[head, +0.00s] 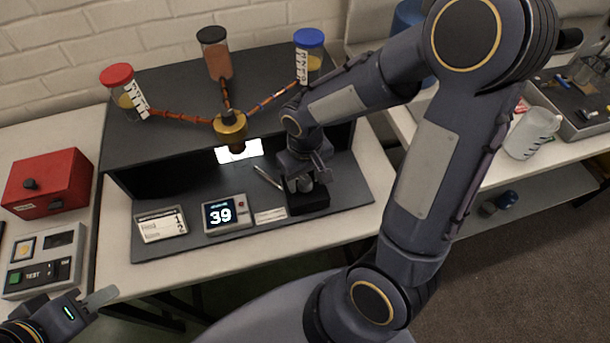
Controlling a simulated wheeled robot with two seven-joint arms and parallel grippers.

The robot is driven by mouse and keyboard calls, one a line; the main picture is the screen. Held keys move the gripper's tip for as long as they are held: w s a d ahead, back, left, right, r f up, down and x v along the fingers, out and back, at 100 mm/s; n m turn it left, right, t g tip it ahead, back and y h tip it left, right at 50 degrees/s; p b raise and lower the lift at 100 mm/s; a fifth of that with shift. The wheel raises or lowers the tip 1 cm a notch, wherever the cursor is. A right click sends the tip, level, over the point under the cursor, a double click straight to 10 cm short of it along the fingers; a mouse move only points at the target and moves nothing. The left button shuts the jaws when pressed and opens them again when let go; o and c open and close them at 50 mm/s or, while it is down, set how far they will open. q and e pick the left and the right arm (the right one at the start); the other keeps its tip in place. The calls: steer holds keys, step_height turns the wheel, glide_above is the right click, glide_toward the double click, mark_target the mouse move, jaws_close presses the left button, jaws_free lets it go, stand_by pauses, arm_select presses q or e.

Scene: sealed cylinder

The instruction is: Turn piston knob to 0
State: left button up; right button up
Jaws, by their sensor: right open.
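A small display (227,213) on the dark workstation shelf reads 39. A black block (308,202) stands to its right, with a small grey cylindrical part (300,184) on top that looks like the knob. My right gripper (302,178) reaches down over this part with its fingers open, close around or just above it. The gripper partly hides the part, so I cannot tell whether they touch. My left gripper (100,298) is low at the left, away from the workstation; its finger opening is not clear.
Red-, black- and blue-lidded jars (124,93) (214,53) (309,56) connect by orange tubes to a brass fitting (230,126). A red box (47,183) and a TEST device (42,261) stand at left. A cup (533,133) stands at right.

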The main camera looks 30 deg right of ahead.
steer(key=c, duration=1)
steer(key=shift+o, duration=0.2)
steer(key=shift+n, duration=0.4)
steer(key=n, duration=0.4)
steer(key=shift+n, duration=2.6)
steer(key=o, duration=1)
steer(key=shift+c, duration=0.2)
